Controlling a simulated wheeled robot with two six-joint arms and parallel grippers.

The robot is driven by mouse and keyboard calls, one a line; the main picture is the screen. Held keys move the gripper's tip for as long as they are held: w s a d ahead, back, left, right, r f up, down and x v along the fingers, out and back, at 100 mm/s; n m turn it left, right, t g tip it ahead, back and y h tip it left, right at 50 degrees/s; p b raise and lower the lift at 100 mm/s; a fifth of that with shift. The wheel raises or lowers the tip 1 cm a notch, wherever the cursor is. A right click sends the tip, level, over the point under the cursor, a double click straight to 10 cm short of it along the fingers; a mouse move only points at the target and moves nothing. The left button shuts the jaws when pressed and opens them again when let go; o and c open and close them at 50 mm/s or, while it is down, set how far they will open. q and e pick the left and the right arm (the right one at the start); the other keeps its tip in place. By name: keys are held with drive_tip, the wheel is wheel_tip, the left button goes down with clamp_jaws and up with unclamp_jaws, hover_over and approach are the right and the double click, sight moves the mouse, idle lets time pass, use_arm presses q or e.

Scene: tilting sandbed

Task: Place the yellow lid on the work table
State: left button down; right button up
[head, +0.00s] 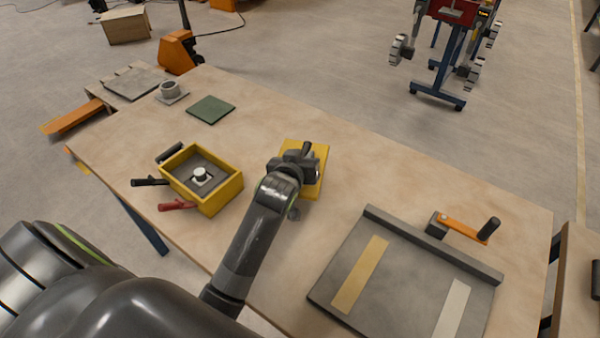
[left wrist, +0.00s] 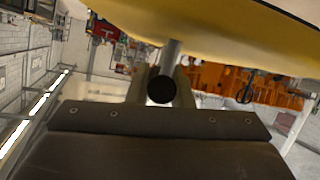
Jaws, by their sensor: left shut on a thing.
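The yellow lid (head: 321,163) is a flat square plate in the middle of the head view, over the work table (head: 380,185). My left gripper (head: 296,163) is shut on the lid's handle and covers part of the lid. In the left wrist view the lid's yellow face (left wrist: 230,35) fills the top. Its round grey handle (left wrist: 162,88) stands between the fingers of my left gripper (left wrist: 162,85). I cannot tell whether the lid touches the table or hangs a little above it. My right gripper is not in view.
A grey board (head: 385,285) with an orange lever (head: 462,228) lies at the right. A green plate (head: 211,108) lies behind the box. The table's back middle is clear.

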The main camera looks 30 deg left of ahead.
use_arm(q)
wheel_tip(320, 180, down, 4)
drive_tip(key=shift+f, duration=0.65)
drive_tip(key=c, duration=1.3)
unclamp_jaws()
drive_tip(key=shift+f, duration=0.1)
drive_tip(key=shift+r, duration=0.2)
drive_tip(key=v, duration=1.2)
